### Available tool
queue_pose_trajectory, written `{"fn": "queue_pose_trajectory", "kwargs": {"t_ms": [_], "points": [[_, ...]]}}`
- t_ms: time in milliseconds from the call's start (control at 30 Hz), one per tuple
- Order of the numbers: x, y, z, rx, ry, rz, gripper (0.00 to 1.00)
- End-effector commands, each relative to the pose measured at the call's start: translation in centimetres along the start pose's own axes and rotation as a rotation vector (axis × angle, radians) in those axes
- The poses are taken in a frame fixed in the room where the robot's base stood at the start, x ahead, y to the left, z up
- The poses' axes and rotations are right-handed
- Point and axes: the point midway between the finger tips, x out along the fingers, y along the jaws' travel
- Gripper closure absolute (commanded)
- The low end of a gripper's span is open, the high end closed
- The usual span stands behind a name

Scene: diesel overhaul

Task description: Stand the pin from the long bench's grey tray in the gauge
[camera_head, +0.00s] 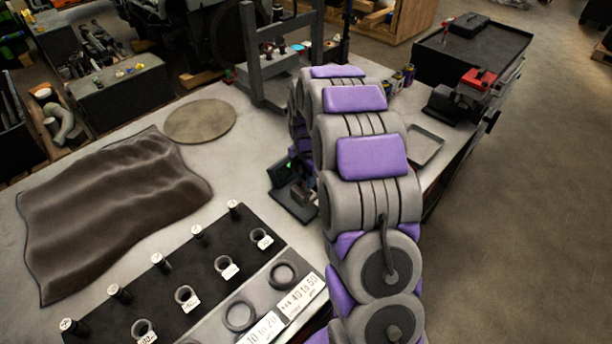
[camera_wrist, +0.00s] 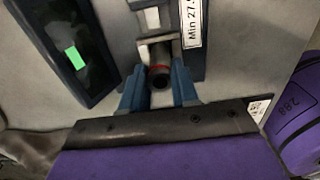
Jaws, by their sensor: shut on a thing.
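In the wrist view my gripper (camera_wrist: 158,84) is shut on a dark, round-ended pin (camera_wrist: 160,77) with a red ring. The pin is held at the gauge, close by a grey metal part (camera_wrist: 153,38); I cannot tell whether it is seated there. The gauge's dark-framed display (camera_wrist: 75,57) shows a green patch, and a "Min 27.9" label (camera_wrist: 192,22) sits to its right. In the head view the gauge (camera_head: 291,194) stands on the bench left of my arm, which hides my gripper and the pin. A shallow grey tray (camera_head: 426,146) on the bench right of my arm looks empty.
A black rack (camera_head: 208,262) with several labelled pins and rings lies at the front. A brown cloth (camera_head: 110,205) and a round mat (camera_head: 200,121) lie on the left. A grey frame (camera_head: 247,65) stands behind. A vice (camera_head: 462,98) is on the right.

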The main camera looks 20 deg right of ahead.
Motion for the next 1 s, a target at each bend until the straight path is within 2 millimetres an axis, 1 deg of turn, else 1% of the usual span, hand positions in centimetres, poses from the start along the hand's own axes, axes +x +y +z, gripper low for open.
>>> {"fn": "queue_pose_trajectory", "kwargs": {"t_ms": [300,333,600,633,800,1000], "points": [[0.18,0.0,0.0,0.001,0.0,0.0,1.0],[0.18,-0.01,0.0,0.001,0.0,0.0,0.69],[0.2,-0.02,0.0,0.001,0.001,-0.001,0.43],[0.2,-0.02,0.0,0.001,0.001,-0.001,0.41],[0.22,-0.03,0.0,0.001,0.001,-0.001,0.4],[0.22,-0.03,-0.01,0.001,0.001,-0.001,0.21]]}}
